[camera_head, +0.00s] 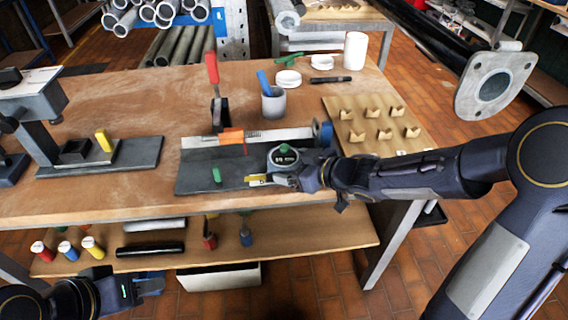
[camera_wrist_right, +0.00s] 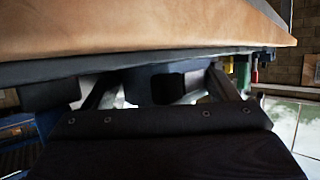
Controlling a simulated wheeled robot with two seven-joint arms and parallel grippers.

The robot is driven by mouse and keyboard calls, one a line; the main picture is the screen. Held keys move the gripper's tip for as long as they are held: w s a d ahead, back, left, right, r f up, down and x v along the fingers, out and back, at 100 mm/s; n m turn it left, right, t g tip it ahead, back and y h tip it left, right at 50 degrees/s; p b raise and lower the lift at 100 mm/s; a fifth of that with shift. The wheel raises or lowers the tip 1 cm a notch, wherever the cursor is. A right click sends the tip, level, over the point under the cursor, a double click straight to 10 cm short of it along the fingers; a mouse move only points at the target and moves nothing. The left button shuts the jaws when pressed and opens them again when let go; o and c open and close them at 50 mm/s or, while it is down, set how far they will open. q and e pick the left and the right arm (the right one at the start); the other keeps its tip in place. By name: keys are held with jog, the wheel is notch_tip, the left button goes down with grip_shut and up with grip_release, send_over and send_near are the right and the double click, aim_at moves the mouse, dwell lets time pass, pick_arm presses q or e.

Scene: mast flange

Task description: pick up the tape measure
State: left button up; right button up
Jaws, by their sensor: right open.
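The tape measure (camera_head: 284,156), grey and dark with a green button on top and a yellow tongue at its front, sits on the dark grey mat (camera_head: 205,168) near the table's front edge. My right gripper (camera_head: 290,178) is at its right front side, very close to it; contact cannot be told. In the right wrist view, the fingers of my right gripper (camera_wrist_right: 158,92) are apart, with a dark bluish body between them that I cannot identify surely. My left gripper (camera_head: 148,284) is low at the left, below the tabletop and away from the tape measure; its fingers are unclear.
A steel rule (camera_head: 270,134) and blue tape roll (camera_head: 322,132) lie behind the tape measure. A red-handled clamp (camera_head: 213,80) stands behind the mat. The tabletop (camera_head: 130,95) has bare room at left.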

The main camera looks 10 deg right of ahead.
aim_at(275, 151)
jog(key=shift+c, duration=0.4)
jog(key=shift+r, duration=0.1)
jog(key=c, duration=0.8)
jog(key=shift+r+p, duration=0.3)
jog(key=shift+r, duration=0.15)
notch_tip(275, 151, up, 2)
jog(key=shift+r+p, duration=0.25)
jog(key=shift+p, duration=0.45)
jog(key=s+a+r+p, duration=0.1)
jog(key=s+r+p, duration=0.1)
jog(key=s+r, duration=0.2)
jog(key=s+a+r+p, duration=0.1)
jog(key=s+r+p, duration=0.2)
jog(key=s, duration=0.7)
notch_tip(275, 151, up, 2)
jog(key=shift+r, duration=0.25)
jog(key=shift+w+a, duration=0.1)
